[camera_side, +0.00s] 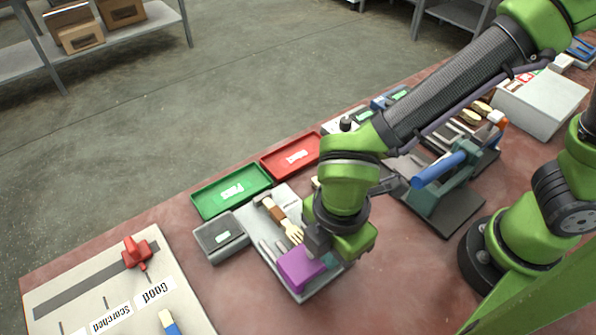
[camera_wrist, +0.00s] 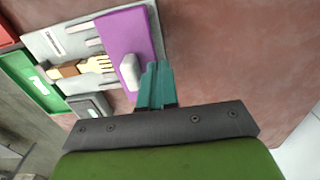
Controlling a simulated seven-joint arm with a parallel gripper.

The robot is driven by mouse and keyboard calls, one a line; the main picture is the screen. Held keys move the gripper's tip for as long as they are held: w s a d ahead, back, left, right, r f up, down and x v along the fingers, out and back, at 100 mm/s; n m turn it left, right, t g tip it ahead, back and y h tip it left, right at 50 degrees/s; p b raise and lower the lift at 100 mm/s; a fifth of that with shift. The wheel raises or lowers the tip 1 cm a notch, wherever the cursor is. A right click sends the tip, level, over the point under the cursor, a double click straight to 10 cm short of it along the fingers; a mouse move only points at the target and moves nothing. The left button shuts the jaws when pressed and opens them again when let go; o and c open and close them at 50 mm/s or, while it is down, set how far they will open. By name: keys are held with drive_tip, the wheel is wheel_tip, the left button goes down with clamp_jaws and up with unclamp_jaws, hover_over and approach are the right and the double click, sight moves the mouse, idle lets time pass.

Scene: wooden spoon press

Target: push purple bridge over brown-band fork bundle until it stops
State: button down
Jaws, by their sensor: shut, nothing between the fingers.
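The purple bridge (camera_side: 300,268) lies across the near end of a grey plate, on rails. In the wrist view the bridge (camera_wrist: 120,35) has a pale knob (camera_wrist: 130,72) on top. The wooden fork bundle with a brown band (camera_wrist: 70,69) lies on the plate, its tines toward the bridge and just short of it. The bundle (camera_side: 280,215) also shows in the side view. My gripper (camera_wrist: 158,68) is shut and empty, its teal fingertips close beside the knob, on the side away from the bundle. I cannot tell whether they touch it. In the side view my wrist hides the fingertips.
A green tray (camera_side: 232,191) and a red tray (camera_side: 291,157) stand behind the plate. A small grey box (camera_side: 220,237) sits left of it. A sorting board with a red slider (camera_side: 137,252) lies at front left. A blue-handled press (camera_side: 440,170) stands to the right.

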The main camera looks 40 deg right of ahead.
drive_tip(key=shift+f, duration=0.3)
drive_tip(key=shift+w, duration=3.05)
drive_tip(key=shift+s, duration=0.65)
wheel_tip(320, 180, up, 7)
idle(0.6)
